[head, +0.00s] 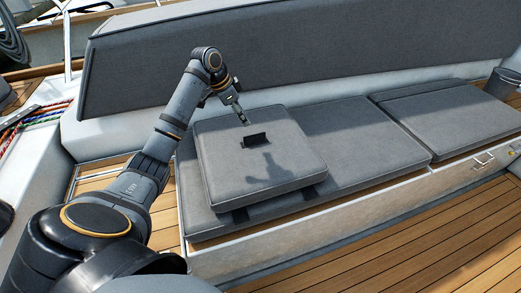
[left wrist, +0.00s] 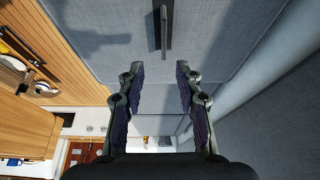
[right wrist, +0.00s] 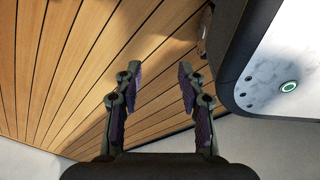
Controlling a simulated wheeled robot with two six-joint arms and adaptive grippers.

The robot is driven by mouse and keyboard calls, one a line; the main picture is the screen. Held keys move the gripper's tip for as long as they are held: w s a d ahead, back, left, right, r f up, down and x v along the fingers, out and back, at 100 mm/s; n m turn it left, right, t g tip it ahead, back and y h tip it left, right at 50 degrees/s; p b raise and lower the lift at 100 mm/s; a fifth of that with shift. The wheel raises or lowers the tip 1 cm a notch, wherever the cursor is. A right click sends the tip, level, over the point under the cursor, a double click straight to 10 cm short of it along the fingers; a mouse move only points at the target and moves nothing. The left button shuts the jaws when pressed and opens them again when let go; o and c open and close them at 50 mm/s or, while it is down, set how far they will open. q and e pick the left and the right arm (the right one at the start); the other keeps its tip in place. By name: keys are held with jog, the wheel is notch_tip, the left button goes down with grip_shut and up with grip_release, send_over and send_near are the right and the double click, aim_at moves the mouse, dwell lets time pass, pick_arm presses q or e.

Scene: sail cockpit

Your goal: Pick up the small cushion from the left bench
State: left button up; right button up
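The small cushion (head: 225,165) is a grey square pad with a dark strap handle (head: 255,140) on its top. It lies flat on the longer grey seat pad of the bench (head: 350,155). My left gripper (head: 243,120) is above the cushion, close to the handle. In the left wrist view its two fingers (left wrist: 160,75) are apart with nothing between them, and the upright handle (left wrist: 164,30) shows ahead of them on the grey cushion (left wrist: 95,35). My right gripper (right wrist: 158,75) is open and empty over wooden floor, and is out of the head view.
A long grey backrest (head: 300,45) runs behind the bench. Another seat pad (head: 450,112) lies to the right. Coloured ropes (head: 35,118) lie at left. Slatted wooden floor (head: 420,235) in front is clear. A rounded panel with a green-ringed button (right wrist: 289,87) is near my right gripper.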

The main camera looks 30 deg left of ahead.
aim_at(254, 135)
pick_arm(q)
jog(key=shift+w+f+b, duration=0.35)
jog(key=shift+w+f, duration=0.25)
jog(key=shift+f, duration=0.3)
jog(key=shift+w, duration=0.25)
jog(key=shift+s+d+f, duration=0.1)
jog(key=shift+d+f, duration=0.15)
jog(key=shift+f, duration=0.3)
jog(key=x, duration=0.4)
jog(key=shift+f, duration=0.2)
jog(key=x, duration=0.4)
jog(key=shift+s+a+f+b, duration=0.1)
jog(key=shift+s+b, duration=0.1)
jog(key=shift+b, duration=0.15)
jog(key=shift+w+f, duration=0.2)
jog(key=shift+f, duration=0.15)
jog(key=c, duration=0.7)
grip_shut()
pick_arm(e)
notch_tip(254, 135, down, 2)
jog(key=shift+f, duration=0.1)
pick_arm(q)
jog(key=shift+r, duration=0.15)
